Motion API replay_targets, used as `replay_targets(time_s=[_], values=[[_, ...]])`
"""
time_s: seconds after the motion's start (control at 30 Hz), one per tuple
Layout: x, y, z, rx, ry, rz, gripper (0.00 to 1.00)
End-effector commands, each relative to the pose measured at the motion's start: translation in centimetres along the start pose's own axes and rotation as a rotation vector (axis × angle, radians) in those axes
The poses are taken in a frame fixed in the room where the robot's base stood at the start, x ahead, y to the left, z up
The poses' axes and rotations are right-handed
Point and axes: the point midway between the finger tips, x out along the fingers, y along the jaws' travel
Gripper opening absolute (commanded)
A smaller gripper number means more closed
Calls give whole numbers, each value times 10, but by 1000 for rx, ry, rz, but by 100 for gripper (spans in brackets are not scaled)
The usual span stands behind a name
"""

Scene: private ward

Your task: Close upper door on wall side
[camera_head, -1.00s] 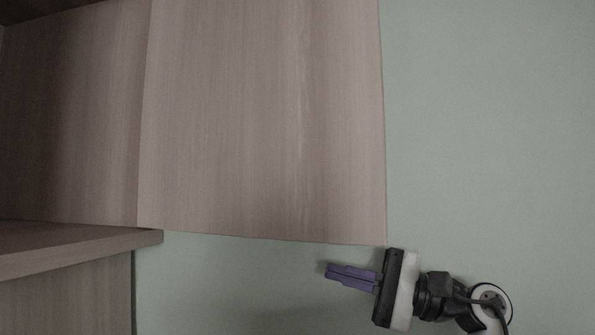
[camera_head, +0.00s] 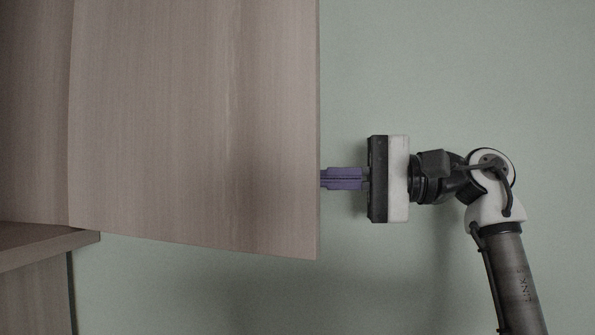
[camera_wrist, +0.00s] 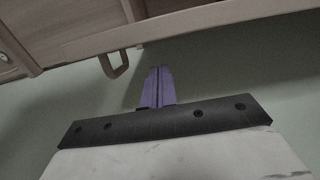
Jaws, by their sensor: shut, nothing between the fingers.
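The upper door (camera_head: 200,130) is a wood-grain panel standing open from the cabinet in the head view, its free edge toward the right. My gripper (camera_head: 323,179) is shut and empty, its purple fingers pointing left at the door's free edge. The fingertips end at or just behind that edge; I cannot tell whether they touch it. In the wrist view the shut fingers (camera_wrist: 160,70) point up toward wooden furniture with a loop-shaped handle (camera_wrist: 116,66). I cannot tell whether that handle belongs to this door.
The cabinet's side panel (camera_head: 35,120) and a lower ledge (camera_head: 45,245) are at the left. A plain green wall (camera_head: 450,70) fills the background. The space right of the door is clear except for my arm.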

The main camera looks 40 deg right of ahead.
Motion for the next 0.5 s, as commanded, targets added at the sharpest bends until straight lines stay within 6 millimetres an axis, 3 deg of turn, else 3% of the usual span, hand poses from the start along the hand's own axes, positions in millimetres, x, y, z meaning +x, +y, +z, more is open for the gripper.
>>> replay_targets(time_s=[0.3, 0.5], values=[[56, -2, 0, 0, -2, 2, 0], [82, -1, 0, 1, -1, -1, 0]])
